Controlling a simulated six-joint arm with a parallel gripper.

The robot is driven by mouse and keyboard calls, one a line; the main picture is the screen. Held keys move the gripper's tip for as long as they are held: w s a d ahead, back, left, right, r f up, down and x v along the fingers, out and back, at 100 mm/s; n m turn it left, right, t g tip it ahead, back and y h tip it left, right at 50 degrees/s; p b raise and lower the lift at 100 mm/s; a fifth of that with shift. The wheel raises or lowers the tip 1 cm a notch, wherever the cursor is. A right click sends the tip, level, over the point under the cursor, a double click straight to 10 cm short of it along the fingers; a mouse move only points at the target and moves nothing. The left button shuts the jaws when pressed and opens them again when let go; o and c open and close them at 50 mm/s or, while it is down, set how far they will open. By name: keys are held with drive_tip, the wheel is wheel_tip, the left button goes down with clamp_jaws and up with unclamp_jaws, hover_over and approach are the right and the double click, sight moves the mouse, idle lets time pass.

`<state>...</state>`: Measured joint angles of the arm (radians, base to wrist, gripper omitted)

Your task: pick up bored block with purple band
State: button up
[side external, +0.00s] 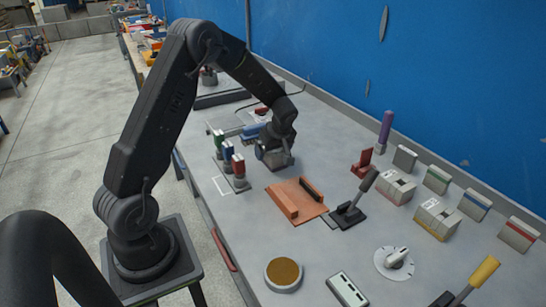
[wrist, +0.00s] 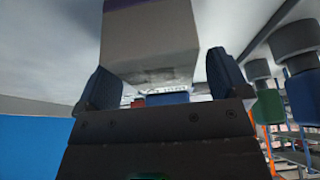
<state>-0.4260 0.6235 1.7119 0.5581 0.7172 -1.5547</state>
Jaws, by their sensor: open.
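A pale grey block (wrist: 150,45) with a purple band at its edge fills the top middle of the wrist view. My gripper (wrist: 162,82) is open, with one dark finger on each side of the block. A gap shows between the block and the right finger; contact on the left side is hard to judge. In the side view my gripper (side external: 273,156) is low over the table, beyond the orange tray. The block is largely hidden by my gripper there, and its bore cannot be made out.
Green, blue and red handled pieces (side external: 228,155) stand close left of my gripper. An orange tray (side external: 299,201) lies in front, beside a black lever (side external: 352,205). Bored blocks (side external: 437,218) and colour-banded blocks (side external: 475,203) stand at the right near the blue wall.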

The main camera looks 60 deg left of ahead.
drive_tip(key=shift+f, duration=0.1)
drive_tip(key=shift+c, duration=0.2)
drive_tip(key=c, duration=1.1)
